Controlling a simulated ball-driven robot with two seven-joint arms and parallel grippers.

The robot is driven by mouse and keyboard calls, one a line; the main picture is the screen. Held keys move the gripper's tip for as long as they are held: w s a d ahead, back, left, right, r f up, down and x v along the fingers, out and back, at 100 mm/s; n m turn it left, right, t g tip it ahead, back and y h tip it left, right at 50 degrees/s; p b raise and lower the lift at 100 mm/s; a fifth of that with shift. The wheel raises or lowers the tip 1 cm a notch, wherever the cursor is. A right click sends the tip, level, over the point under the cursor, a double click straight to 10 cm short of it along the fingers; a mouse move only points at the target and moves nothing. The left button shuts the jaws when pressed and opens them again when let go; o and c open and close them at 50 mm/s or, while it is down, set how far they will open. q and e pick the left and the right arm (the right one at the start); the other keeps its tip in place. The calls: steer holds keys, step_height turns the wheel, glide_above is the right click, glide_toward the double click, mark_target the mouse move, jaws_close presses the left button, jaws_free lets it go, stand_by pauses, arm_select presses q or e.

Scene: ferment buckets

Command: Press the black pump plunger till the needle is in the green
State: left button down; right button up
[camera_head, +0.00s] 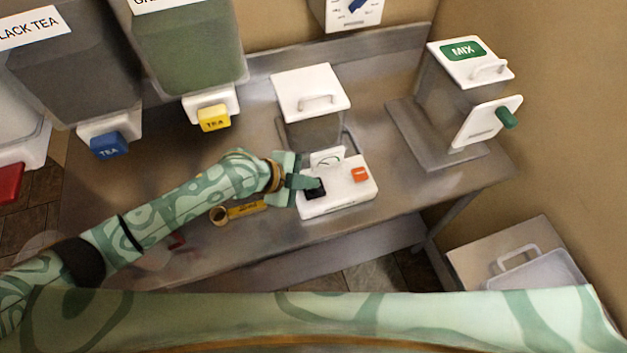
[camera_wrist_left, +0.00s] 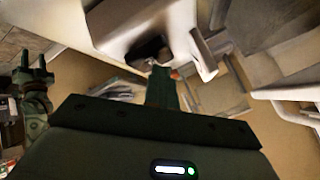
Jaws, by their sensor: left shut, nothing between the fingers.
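The white pump unit (camera_head: 345,199) stands near the front edge of the steel table. Its black plunger (camera_head: 316,191) is at its left side. A small gauge (camera_head: 326,158) stands upright at its back; its needle is too small to read. My left gripper (camera_head: 311,183) is shut and empty, its fingertips at the plunger and partly covering it; I cannot tell whether they touch. In the left wrist view the shut fingers (camera_wrist_left: 163,75) point at the dark plunger (camera_wrist_left: 150,48). A green jointed part at the left of that view looks like my right gripper (camera_wrist_left: 34,62), small and unclear.
An orange switch (camera_head: 360,174) is on the pump unit's right. A lidded steel bucket (camera_head: 312,92) stands behind it. A MIX container (camera_head: 455,85) is at right. Tea dispensers with blue (camera_head: 109,146) and yellow (camera_head: 214,117) taps are at left. A yellow-handled item (camera_head: 246,209) lies beside my left arm.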

arm_select(q)
steer(key=shift+f, duration=0.35)
steer(key=shift+r, duration=0.1)
steer(key=shift+r+p, duration=1.65)
steer(key=shift+r, duration=0.3)
step_height(320, 180, up, 5)
steer(key=p, duration=0.4)
steer(key=shift+a+p, duration=0.1)
steer(key=shift+p, duration=0.25)
stand_by(1.7)
